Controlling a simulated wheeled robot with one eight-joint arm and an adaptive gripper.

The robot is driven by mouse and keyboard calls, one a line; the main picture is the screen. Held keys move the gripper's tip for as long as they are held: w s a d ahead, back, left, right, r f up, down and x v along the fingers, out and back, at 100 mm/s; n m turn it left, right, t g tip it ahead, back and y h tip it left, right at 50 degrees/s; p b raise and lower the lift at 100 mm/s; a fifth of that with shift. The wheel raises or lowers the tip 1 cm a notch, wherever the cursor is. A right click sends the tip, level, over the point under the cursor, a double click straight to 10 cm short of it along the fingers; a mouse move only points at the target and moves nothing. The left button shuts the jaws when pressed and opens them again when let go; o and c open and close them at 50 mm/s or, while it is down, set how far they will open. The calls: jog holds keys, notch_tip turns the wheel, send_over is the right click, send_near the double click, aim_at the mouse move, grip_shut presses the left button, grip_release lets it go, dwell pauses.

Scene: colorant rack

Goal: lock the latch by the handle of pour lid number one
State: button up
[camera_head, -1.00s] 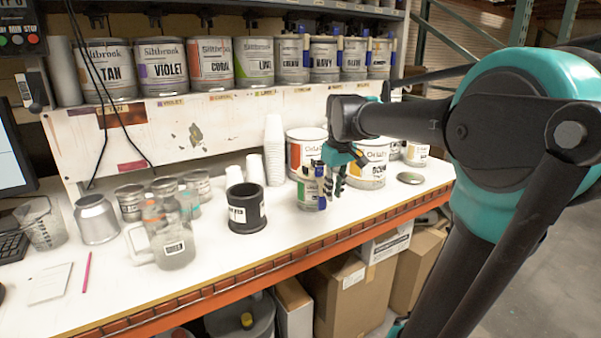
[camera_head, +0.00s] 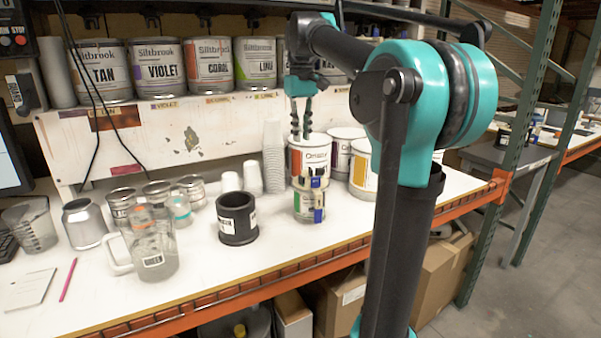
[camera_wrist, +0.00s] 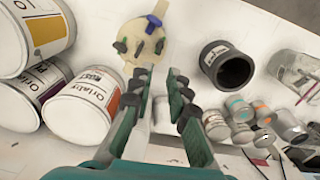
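A small can (camera_head: 309,204) with a green-marked label stands on the bench, with a blue latch handle (camera_head: 319,214) on its right front side. In the wrist view its pale round pour lid (camera_wrist: 143,48) carries several dark green tabs, and a blue part (camera_wrist: 154,20) shows at the lid's far edge. I cannot tell whether the latch is locked. My gripper (camera_head: 301,136) points down, above and behind the can, clear of it. In the wrist view my gripper (camera_wrist: 158,74) has its fingers apart with nothing between them.
Large Orlatry cans (camera_wrist: 82,100) stand close beside the small can. A black cup (camera_head: 238,218), a clear jug (camera_head: 152,245) and paper cups (camera_head: 273,165) stand to its left. The shelf above holds a row of paint cans (camera_head: 160,68).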

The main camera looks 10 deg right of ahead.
aim_at(302, 179)
notch_tip(302, 179, down, 13)
jog(key=shift+r, duration=0.15)
dwell(0.4)
grip_shut()
